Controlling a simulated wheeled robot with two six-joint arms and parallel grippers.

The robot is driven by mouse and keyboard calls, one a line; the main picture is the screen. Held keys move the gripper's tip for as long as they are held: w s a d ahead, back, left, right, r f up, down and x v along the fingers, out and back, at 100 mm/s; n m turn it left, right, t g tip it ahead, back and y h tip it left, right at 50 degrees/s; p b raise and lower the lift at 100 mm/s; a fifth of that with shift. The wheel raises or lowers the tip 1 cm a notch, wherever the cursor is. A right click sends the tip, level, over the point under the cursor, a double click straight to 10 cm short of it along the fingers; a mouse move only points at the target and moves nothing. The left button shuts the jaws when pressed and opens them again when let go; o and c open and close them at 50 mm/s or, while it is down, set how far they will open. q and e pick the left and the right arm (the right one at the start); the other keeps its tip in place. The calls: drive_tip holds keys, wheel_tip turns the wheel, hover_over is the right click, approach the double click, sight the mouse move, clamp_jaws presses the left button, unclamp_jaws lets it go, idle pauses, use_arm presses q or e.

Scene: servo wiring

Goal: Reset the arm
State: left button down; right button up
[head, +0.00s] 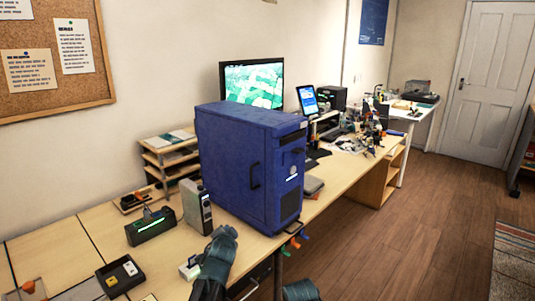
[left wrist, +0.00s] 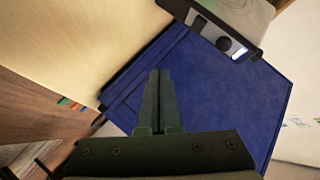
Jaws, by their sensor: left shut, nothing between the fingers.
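My left gripper (head: 221,246) comes up from the bottom edge of the head view, in front of the big blue computer case (head: 240,165). In the left wrist view its two dark fingers (left wrist: 159,78) lie side by side, shut with nothing between them. The blue case (left wrist: 225,95) fills much of the wrist view behind the fingers. No contact with it can be made out. A dark rounded part, perhaps of my right arm, shows at the bottom edge of the head view. No right gripper fingers show.
A grey box-shaped device (head: 196,205) stands left of the case, near a black unit with a green display (head: 150,226). Coloured clips (head: 296,241) hang at the table's front edge.

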use_arm(q)
drive_tip(key=s+d+f+n+g, duration=0.2)
drive_tip(key=s+d+f+g, duration=0.2)
drive_tip(key=s, duration=0.6)
drive_tip(key=s+d+f+n+g, duration=0.1)
drive_tip(key=s+d+f+g, duration=0.4)
drive_tip(key=s, duration=0.5)
drive_tip(key=s+d+f+n+g, duration=0.2)
drive_tip(key=s+d+f+g, duration=0.2)
drive_tip(key=s, duration=0.6)
wheel_tip(320, 180, up, 15)
drive_tip(key=s+p, duration=0.1)
drive_tip(key=p, duration=1.4)
drive_tip(key=shift+r+h+p, duration=0.2)
drive_tip(key=shift+h+p, duration=0.2)
